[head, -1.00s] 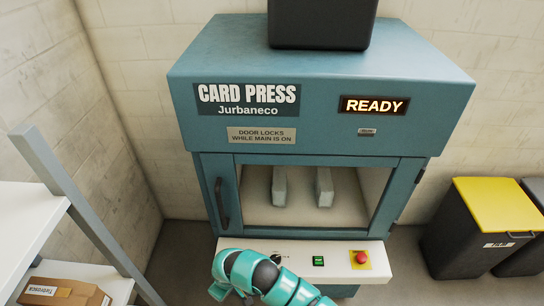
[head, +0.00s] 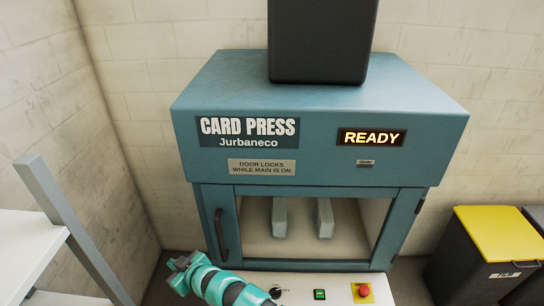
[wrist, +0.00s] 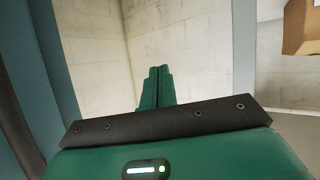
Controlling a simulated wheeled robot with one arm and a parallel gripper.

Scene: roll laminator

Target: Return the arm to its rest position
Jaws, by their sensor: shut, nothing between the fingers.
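My arm's teal links rise from the bottom of the head view, in front of the press's control panel. My gripper (head: 176,263) is at their left end, near the press's lower left corner and apart from the door handle. In the wrist view its two green fingers (wrist: 157,74) are together with nothing between them. The blue-green card press (head: 320,110) has a lit READY display (head: 371,138). Its framed door (head: 312,190) looks closed, and two pale blocks stand inside. A dark knob (head: 275,292) is partly hidden by my arm.
A red button (head: 364,290) and a green button (head: 319,294) sit on the panel. A white shelf (head: 30,245) with a grey post stands at left. A yellow-lidded bin (head: 500,235) is at right. A cardboard box (wrist: 303,28) shows at the wrist view's upper right.

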